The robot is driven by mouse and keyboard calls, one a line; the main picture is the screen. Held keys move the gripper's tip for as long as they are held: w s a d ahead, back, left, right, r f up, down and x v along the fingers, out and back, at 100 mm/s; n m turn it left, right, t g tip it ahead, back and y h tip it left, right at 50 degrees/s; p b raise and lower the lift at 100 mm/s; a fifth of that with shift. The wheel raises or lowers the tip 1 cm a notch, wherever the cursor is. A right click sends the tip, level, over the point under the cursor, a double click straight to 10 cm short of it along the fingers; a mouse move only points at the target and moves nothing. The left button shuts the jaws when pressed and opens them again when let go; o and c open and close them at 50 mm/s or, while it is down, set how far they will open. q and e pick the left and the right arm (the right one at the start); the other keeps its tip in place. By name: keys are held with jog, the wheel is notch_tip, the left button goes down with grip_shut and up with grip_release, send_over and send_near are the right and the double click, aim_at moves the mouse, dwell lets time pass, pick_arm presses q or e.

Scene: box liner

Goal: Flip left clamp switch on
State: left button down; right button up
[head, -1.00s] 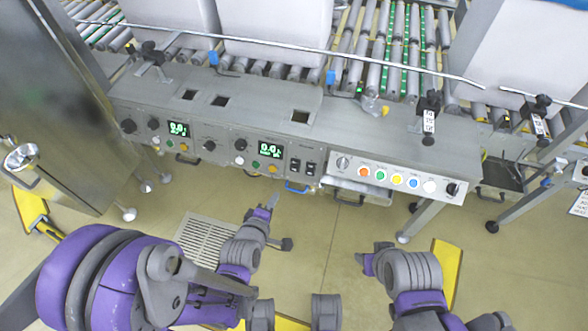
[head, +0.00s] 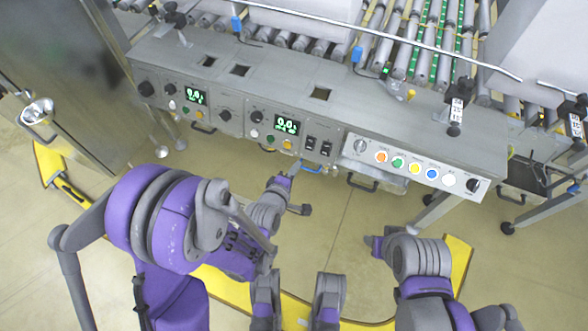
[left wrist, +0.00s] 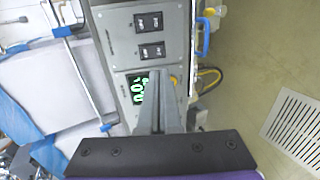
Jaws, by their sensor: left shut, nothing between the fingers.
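Two black rocker switches sit side by side on the grey control panel, a left one (head: 310,143) and a right one (head: 326,147). The left wrist view also shows the pair, one switch (left wrist: 148,22) above the other (left wrist: 152,51); the small labels are unreadable. My left gripper (head: 287,178) is in front of and below the panel in the head view. Its shut, empty fingers (left wrist: 157,80) point toward the switches in the left wrist view and overlap the panel beside the green display. Contact cannot be told. My right gripper (head: 374,243) is farther right, its jaws unclear.
A green display (head: 287,124) and knobs lie left of the switches. A row of coloured buttons (head: 415,168) lies to the right. The floor in front is open, with yellow floor pieces (head: 455,270).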

aim_at(309, 148)
pick_arm(q)
jog(key=b+x, duration=0.1)
jog(key=x, duration=0.9)
jog(key=shift+f, duration=0.1)
jog(key=shift+w+f+b, duration=0.15)
jog(key=shift+w+b, duration=0.05)
jog(key=shift+b, duration=0.15)
jog(key=shift+r+p, duration=0.6)
jog(key=shift+r, duration=0.3)
jog(key=shift+s, duration=0.15)
